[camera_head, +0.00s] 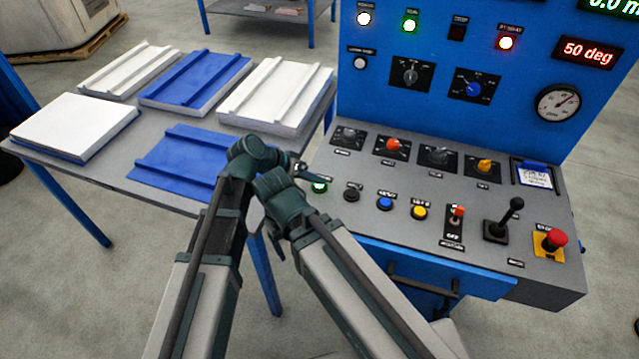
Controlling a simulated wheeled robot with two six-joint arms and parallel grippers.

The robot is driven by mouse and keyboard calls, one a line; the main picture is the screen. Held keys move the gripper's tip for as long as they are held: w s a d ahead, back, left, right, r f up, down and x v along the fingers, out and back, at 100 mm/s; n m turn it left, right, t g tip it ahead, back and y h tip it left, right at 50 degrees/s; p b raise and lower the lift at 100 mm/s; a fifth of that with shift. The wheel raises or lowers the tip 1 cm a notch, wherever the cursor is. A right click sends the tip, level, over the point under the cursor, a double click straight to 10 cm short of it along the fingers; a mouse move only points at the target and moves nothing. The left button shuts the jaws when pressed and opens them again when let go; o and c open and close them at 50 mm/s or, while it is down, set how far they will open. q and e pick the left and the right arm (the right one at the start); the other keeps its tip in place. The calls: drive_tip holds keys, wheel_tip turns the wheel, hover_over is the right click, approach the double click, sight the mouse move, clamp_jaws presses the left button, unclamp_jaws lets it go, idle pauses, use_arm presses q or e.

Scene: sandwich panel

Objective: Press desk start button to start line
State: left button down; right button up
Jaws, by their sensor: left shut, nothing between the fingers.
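The desk start button looks to be the green lit button (319,187) at the left end of the front row on the sloped grey desk (335,215). Its label is too small to read. My left gripper (301,173) is shut and empty, with its tip just up and left of the green button. My own wrist and arm partly cover the desk's left edge. I cannot tell whether the tip touches the desk.
Blue (386,203) and yellow (419,212) buttons, a black lever (511,212) and a red mushroom button (556,238) lie further right. A blue upright panel (430,45) stands behind. A table (105,165) with white and blue panels is at left.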

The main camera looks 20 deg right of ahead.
use_arm(q)
drive_tip(key=shift+r+p, duration=0.5)
drive_tip(key=shift+r, duration=0.2)
